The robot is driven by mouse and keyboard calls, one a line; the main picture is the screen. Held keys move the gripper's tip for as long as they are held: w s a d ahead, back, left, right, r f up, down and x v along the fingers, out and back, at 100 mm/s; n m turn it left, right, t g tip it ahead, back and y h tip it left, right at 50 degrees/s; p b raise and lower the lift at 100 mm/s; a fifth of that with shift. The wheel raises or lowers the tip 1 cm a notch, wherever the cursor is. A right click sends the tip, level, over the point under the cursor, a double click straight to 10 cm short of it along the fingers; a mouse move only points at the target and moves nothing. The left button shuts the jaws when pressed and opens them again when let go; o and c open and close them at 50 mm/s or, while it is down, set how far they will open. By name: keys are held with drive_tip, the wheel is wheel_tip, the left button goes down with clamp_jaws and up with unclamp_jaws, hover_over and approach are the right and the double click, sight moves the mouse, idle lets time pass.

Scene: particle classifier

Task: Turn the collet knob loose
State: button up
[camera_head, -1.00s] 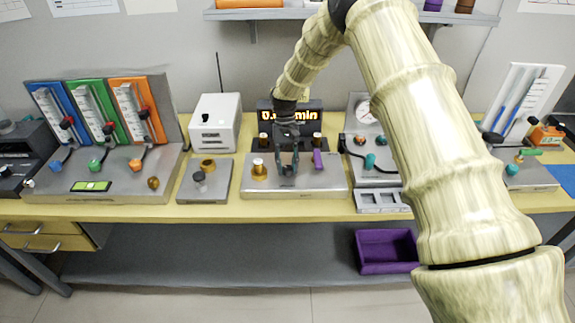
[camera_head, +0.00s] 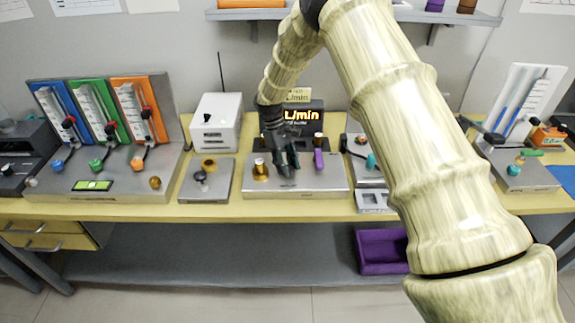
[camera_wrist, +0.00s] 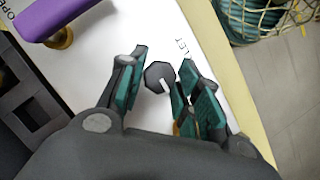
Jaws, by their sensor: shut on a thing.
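A dark faceted knob (camera_wrist: 160,77) with a white pointer line stands on the pale plate of the middle bench unit, near partly covered lettering. I take it for the collet knob. In the head view the fingers hide the knob. A brass fitting (camera_head: 261,171) is just left of the gripper, and a purple lever (camera_head: 319,159) is just right. The purple lever also shows in the wrist view (camera_wrist: 62,15).
A plate with a black knob (camera_head: 200,177) lies to the left, with a white box (camera_head: 216,122) behind it. A lit L/min display (camera_head: 302,115) stands close behind my gripper. A gauge unit stands right, partly behind my arm. A purple bin (camera_head: 381,250) is below the bench.

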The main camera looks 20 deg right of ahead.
idle(0.4)
drive_tip(key=o, duration=1)
drive_tip(key=shift+o, duration=0.2)
drive_tip(key=v, duration=1.2)
drive_tip(key=shift+r, duration=0.1)
